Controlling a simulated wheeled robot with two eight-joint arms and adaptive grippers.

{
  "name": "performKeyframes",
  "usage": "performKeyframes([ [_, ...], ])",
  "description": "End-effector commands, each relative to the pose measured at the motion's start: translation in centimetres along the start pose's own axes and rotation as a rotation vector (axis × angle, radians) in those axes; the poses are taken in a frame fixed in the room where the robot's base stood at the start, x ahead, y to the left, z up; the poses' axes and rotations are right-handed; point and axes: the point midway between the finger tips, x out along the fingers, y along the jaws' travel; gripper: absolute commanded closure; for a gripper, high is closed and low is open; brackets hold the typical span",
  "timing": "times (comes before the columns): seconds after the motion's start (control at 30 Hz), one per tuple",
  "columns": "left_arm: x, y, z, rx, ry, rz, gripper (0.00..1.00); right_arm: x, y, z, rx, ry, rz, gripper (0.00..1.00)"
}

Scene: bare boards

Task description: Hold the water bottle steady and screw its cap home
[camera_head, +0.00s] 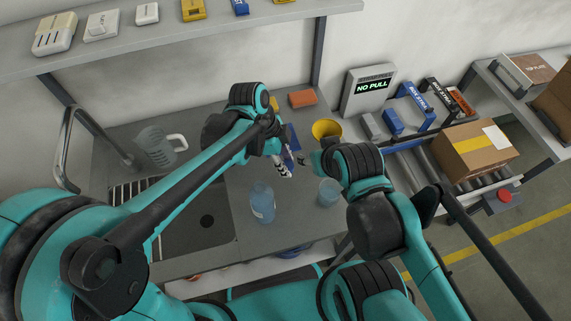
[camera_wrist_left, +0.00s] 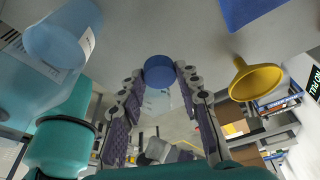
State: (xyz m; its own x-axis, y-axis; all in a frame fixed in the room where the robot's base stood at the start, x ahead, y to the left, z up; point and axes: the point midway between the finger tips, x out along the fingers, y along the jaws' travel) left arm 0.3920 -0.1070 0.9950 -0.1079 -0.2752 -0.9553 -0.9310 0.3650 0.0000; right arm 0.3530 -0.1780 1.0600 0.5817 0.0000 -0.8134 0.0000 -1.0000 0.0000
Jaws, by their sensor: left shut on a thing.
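My left gripper (camera_head: 285,168) is above the counter, near its middle. In the left wrist view its fingertips (camera_wrist_left: 160,75) are shut on a round blue cap (camera_wrist_left: 158,70). A pale see-through shape shows past the cap; I cannot tell what it is. A light blue see-through bottle (camera_head: 262,203) with a pale label stands on the counter, apart from and in front of the gripper. In the left wrist view a bottle-like light blue thing (camera_wrist_left: 62,42) shows at upper left. My right gripper (camera_head: 306,160) is close by on the right, mostly hidden by its arm; its fingers are unclear.
A clear cup (camera_head: 328,192) stands right of the bottle. A yellow funnel-like vessel (camera_head: 327,129) and an orange block (camera_head: 302,98) are behind. A clear jug (camera_head: 158,147) stands left by the sink (camera_head: 190,220). A cardboard box (camera_head: 472,148) sits on rollers at right.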

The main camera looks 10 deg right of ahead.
Motion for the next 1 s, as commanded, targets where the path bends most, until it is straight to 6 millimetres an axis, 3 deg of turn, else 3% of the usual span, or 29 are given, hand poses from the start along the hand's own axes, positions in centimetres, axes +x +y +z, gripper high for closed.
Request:
performKeyframes([
  [0.33,0.0,0.0,0.1,-0.005,0.000,-0.002,0.76,0.0,0.0,0.0,0.000,0.000,0.000,0.47],
  [0.47,0.2,-0.4,1.8,-0.092,-0.001,-0.029,0.76,0.1,0.0,0.1,0.000,0.000,0.000,0.47],
  [0.57,0.6,-0.9,4.9,-0.263,-0.001,-0.082,0.76,0.3,0.0,0.2,0.000,0.000,0.000,0.47],
  [0.77,1.3,-1.2,14.8,-0.829,0.000,-0.260,0.76,0.7,0.0,0.5,0.000,0.000,0.000,0.47],
  [0.9,1.4,0.0,22.3,-1.270,-0.001,-0.397,0.76,1.0,0.0,0.7,0.000,0.000,0.000,0.47],
  [1.0,1.3,1.2,26.3,-1.526,-0.001,-0.476,0.76,1.2,0.0,0.9,0.000,0.000,0.000,0.47],
])
